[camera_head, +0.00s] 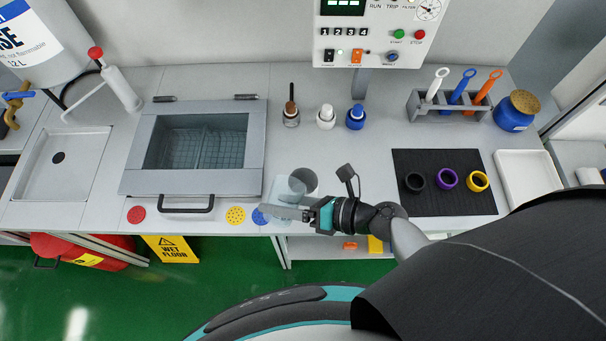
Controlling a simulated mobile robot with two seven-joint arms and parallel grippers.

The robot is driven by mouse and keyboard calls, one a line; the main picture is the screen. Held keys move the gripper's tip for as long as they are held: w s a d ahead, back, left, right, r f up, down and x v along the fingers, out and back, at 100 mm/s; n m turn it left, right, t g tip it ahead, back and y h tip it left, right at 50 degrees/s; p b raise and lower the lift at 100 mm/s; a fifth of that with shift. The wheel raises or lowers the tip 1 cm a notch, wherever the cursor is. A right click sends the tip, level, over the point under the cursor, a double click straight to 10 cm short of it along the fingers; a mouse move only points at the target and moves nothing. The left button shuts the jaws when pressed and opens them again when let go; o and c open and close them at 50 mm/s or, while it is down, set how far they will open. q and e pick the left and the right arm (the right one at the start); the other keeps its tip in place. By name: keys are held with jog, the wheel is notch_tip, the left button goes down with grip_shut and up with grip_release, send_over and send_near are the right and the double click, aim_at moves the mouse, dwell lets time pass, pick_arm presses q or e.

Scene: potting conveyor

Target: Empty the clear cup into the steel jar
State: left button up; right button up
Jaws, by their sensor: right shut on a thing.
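My right gripper (288,213) is at the front edge of the bench, just right of the lidded basin. It is shut on the clear cup (287,188), a pale see-through shape that is partly hidden by the fingers. The steel jar (305,179) shows as a grey round shape right behind and beside the cup, overlapping it in this view. I cannot tell whether the two touch, how far the cup is tilted, or what is in it. My left gripper is not in view.
A basin with a grey frame (129,168) is at left. Several small bottles (326,117) stand behind the jar. A black mat (453,204) with three coloured rings, a tool rack (418,106), a blue jar (512,118) and a white tray (529,178) are at right.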

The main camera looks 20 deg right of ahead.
jog(key=shift+s+a+r+n+p, duration=0.1)
jog(key=shift+r+n+p, duration=0.25)
jog(key=shift+r, duration=0.15)
jog(key=f+b, duration=0.1)
jog(key=f, duration=0.1)
jog(key=s+a+f+n+t+h+b, duration=0.1)
jog(key=f+b, duration=0.1)
jog(key=f+n+b, duration=0.1)
jog(key=f+b, duration=0.1)
jog(key=f, duration=0.1)
jog(key=shift+s+a+h, duration=0.2)
jog(key=shift+h, duration=0.2)
pick_arm(q)
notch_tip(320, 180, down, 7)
jog(key=b, duration=0.3)
pick_arm(e)
jog(key=shift+s+a+f+n+t+h, duration=0.35)
jog(key=shift+n+t+h, duration=0.1)
jog(key=shift+n, duration=0.3)
jog(key=shift+s+a+f+n+t+h, duration=0.25)
jog(key=shift+a+n+t+h, duration=0.15)
jog(key=shift+n, duration=0.3)
